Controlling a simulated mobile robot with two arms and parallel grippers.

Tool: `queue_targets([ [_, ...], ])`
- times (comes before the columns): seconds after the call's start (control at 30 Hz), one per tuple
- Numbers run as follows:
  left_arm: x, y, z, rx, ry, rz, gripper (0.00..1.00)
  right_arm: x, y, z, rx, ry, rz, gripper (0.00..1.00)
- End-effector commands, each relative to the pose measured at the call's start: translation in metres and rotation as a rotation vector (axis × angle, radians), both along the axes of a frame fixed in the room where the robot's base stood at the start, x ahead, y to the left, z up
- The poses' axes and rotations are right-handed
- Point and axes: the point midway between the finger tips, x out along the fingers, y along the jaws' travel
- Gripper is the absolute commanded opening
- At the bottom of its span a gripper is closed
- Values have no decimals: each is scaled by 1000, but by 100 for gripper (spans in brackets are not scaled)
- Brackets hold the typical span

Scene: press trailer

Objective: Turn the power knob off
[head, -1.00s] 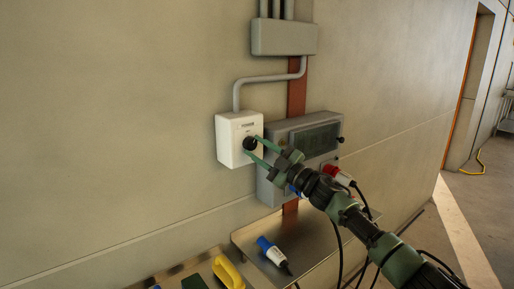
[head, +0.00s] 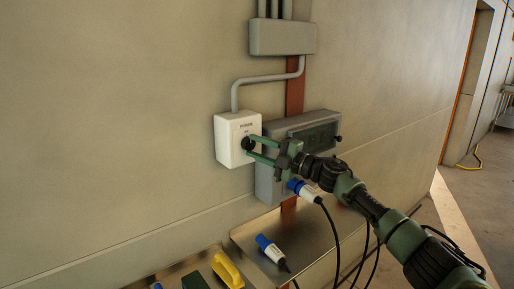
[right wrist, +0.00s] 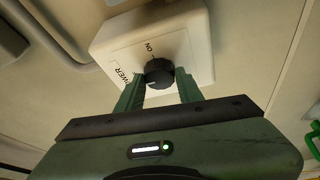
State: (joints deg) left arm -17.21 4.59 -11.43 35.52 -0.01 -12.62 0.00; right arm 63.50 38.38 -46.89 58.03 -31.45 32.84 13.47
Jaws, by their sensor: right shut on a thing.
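The black power knob (head: 247,143) is on the front of a white box (head: 228,150) on the wall. My right gripper (head: 250,144) reaches it from the right, its two green fingers shut on the knob's sides. In the right wrist view, the knob (right wrist: 159,73) is between the fingertips, with a short white mark pointing left and slightly down. The words "ON" and "POWER" are printed beside it, turned in this view. I cannot tell from the mark alone whether it is off. My left gripper is not in view.
A grey panel box (head: 305,135) is right of the white box, behind my right arm. A blue-and-white plug (head: 303,190) hangs by it.

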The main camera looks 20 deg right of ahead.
Motion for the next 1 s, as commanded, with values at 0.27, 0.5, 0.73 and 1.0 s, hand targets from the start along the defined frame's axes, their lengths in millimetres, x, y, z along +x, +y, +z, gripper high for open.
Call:
queue_targets([
  [0.27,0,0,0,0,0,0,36,0,0,0,-6,-3,-1,0],
  [0.5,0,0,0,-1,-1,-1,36,0,0,0,-5,-3,-1,58],
  [0.73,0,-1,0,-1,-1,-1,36,0,0,0,-4,-3,-1,58],
  [1.0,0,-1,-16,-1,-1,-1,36,-24,-23,-9,-8,-3,-4,58],
])
